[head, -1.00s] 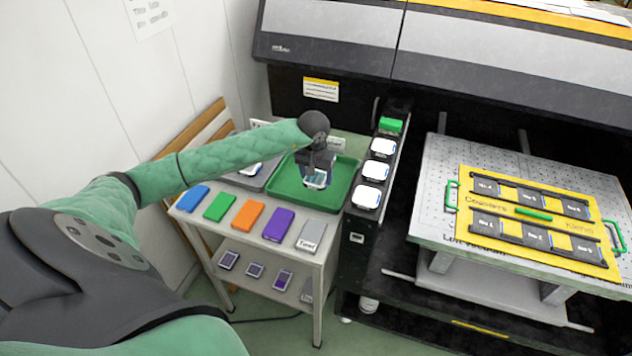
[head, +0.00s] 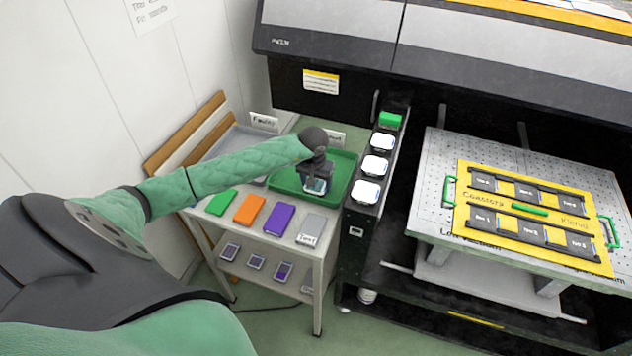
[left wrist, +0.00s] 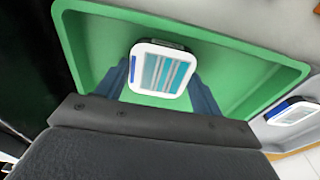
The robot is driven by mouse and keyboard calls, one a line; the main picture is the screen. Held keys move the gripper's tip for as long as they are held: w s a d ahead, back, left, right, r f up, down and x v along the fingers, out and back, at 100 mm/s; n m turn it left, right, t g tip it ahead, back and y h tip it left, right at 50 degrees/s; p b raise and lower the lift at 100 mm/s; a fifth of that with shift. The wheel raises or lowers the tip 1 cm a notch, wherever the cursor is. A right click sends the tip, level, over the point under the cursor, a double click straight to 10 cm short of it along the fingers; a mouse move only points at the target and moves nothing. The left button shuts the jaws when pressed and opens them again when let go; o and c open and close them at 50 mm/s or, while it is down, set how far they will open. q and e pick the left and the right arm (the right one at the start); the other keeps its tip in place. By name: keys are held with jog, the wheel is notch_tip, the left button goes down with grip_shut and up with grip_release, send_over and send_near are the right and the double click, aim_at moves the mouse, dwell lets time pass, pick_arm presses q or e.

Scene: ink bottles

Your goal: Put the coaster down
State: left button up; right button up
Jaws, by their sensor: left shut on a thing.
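My left gripper (head: 316,172) is over the green tray (head: 342,168) on the small side table, pointing down. It is shut on the coaster (head: 316,187), a white rounded square. In the left wrist view the coaster (left wrist: 160,72) shows teal and pale stripes and a blue mark at its left edge, between the two dark blue fingers (left wrist: 163,90). The green tray (left wrist: 245,60) is behind it. I cannot tell whether the coaster touches the tray floor. My right gripper is not in view.
Green (head: 221,202), orange (head: 249,209), purple (head: 279,219) and grey (head: 311,230) blocks line the table's front. A grey tray (head: 225,143) adjoins the green one. White coasters (head: 366,191) stand on the rack at right. A yellow jig (head: 480,225) lies on the printer bed.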

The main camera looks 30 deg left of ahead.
aim_at(315, 188)
pick_arm(q)
jog(key=shift+f, duration=0.15)
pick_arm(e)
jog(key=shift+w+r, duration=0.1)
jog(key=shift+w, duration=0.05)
pick_arm(q)
jog(key=o, duration=1.1)
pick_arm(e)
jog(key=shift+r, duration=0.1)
